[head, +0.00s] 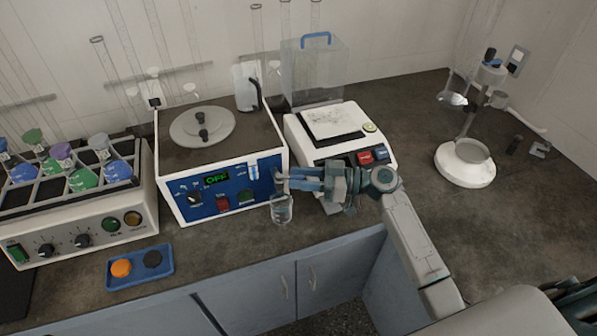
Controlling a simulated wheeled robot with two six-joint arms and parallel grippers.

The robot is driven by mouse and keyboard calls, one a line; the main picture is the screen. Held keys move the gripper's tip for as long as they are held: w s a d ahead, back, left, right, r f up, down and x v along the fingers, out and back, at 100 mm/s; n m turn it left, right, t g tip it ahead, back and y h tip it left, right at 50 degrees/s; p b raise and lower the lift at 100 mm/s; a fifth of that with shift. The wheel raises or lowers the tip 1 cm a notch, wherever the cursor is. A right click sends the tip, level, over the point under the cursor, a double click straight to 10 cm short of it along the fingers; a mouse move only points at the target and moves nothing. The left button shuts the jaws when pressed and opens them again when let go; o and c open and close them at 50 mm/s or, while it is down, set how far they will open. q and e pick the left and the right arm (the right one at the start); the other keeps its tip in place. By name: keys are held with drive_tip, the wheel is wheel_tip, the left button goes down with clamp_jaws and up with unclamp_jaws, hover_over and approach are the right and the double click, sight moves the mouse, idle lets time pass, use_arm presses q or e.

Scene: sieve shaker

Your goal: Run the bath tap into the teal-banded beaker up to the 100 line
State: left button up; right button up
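The bath (222,140) is a white box with a round grey lid and a blue front panel with a green-lit display (216,179). A clear glass beaker (281,211) is at the bath's front right corner, near the bench's front edge. I cannot make out a teal band, the 100 line or a water level on it. My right gripper (284,181) reaches in from the right, its fingertips just above the beaker at the panel's right end. The tap is not clear there, and the fingers' grip cannot be told. My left gripper is not in view.
A white balance (341,136) stands right of the bath, behind my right gripper. A rack unit with capped bottles (20,243) stands left. A blue tray (140,268) with orange and black pieces lies in front.

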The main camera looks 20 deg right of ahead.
drive_tip(key=shift+w+a, duration=0.2)
drive_tip(key=shift+a, duration=0.15)
clamp_jaws()
drive_tip(key=shift+f, duration=0.1)
